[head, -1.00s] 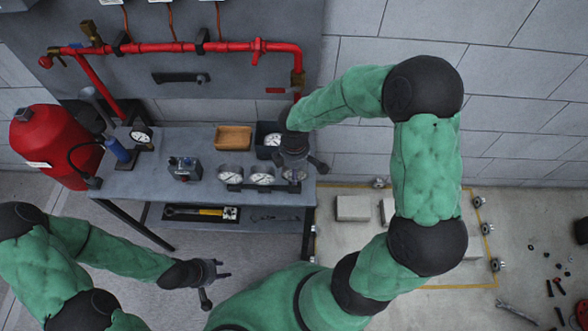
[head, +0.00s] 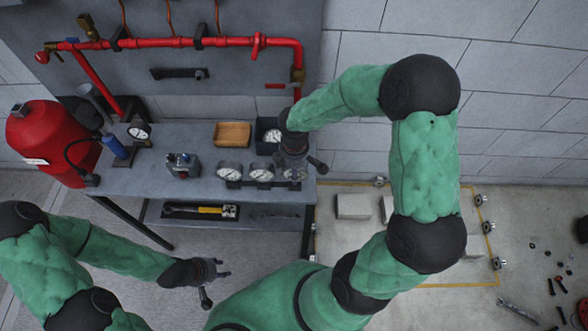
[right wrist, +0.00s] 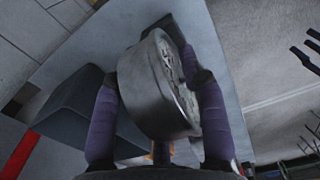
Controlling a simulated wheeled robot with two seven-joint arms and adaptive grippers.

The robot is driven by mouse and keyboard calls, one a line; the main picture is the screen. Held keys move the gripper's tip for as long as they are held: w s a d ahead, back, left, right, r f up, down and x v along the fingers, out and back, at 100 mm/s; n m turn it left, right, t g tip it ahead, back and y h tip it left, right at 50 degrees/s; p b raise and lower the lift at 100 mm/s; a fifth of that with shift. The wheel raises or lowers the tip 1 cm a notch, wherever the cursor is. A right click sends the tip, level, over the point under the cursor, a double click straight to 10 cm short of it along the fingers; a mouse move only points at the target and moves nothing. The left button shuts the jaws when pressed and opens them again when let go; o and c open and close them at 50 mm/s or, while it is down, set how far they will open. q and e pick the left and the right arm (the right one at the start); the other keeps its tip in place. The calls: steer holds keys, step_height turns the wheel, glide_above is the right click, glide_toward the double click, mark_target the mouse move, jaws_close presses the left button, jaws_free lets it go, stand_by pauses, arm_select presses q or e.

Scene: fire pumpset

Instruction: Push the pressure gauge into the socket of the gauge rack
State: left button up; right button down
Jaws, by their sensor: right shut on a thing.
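The gauge rack (head: 262,185) is a dark bar near the front right of the bench, with two white-faced gauges (head: 229,170) (head: 261,172) standing at its left and middle. My right gripper (head: 294,169) is at the rack's right end, shut on a pressure gauge (head: 297,175). My left gripper (head: 222,269) is empty, fingers apart, in front of the bench.
Behind the rack are a wooden tray (head: 232,134) and a dark box (head: 262,128) with a gauge in it. A small grey device (head: 182,166) and another gauge (head: 139,131) stand to the left. Red pipe (head: 180,43) runs along the wall; a red tank (head: 45,140) stands left.

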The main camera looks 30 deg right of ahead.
steer(key=shift+f, duration=0.3)
steer(key=c, duration=0.6)
jaws_free()
steer(key=r, duration=1.2)
steer(key=shift+w, duration=0.2)
